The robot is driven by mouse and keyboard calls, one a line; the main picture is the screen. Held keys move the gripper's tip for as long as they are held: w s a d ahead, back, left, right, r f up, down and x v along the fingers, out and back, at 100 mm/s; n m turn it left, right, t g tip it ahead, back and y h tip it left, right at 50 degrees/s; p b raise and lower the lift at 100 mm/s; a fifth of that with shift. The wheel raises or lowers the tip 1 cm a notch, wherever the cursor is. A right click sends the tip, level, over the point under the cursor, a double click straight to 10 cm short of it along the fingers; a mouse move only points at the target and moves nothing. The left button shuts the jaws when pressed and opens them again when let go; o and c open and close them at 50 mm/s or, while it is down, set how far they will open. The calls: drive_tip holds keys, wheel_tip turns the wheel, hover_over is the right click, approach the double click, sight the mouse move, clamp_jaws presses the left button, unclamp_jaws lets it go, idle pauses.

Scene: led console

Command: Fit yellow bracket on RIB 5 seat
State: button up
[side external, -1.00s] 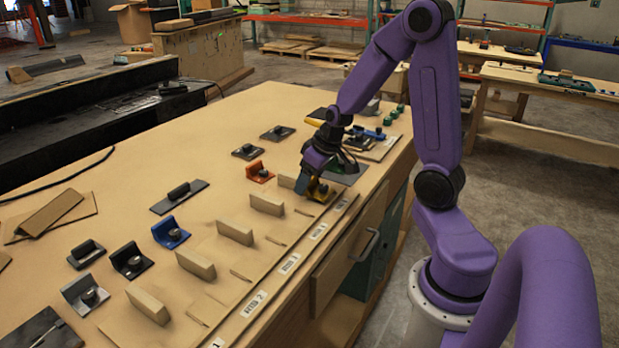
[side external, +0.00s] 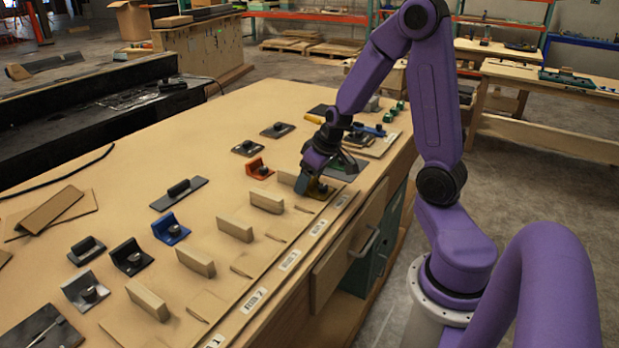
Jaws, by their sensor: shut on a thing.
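My gripper (side external: 314,187) is low over the far end of the row of wooden ribs, pointing down, shut on the yellow bracket (side external: 319,191). Only a small part of the bracket shows, because the fingers hide most of it. The farthest rib (side external: 287,178), fifth from the near end, stands just left of the gripper and is partly hidden. The bracket is at the seat beside this rib. I cannot tell whether it touches the rib or rests flat on the board. The label at that place is too small to read.
Nearer ribs (side external: 266,202) stand in a row toward the front left. Orange (side external: 259,168), blue (side external: 170,229), black (side external: 131,258) and grey (side external: 86,291) brackets lie left of the row. A blue-handled tool (side external: 370,130) and green parts lie behind the gripper.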

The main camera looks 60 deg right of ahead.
drive_tip(key=shift+f, duration=0.1)
idle(0.3)
drive_tip(key=o, duration=1.2)
drive_tip(key=shift+v, duration=0.85)
drive_tip(key=v, duration=1.5)
drive_tip(key=shift+r, duration=0.35)
drive_tip(key=shift+s, duration=0.1)
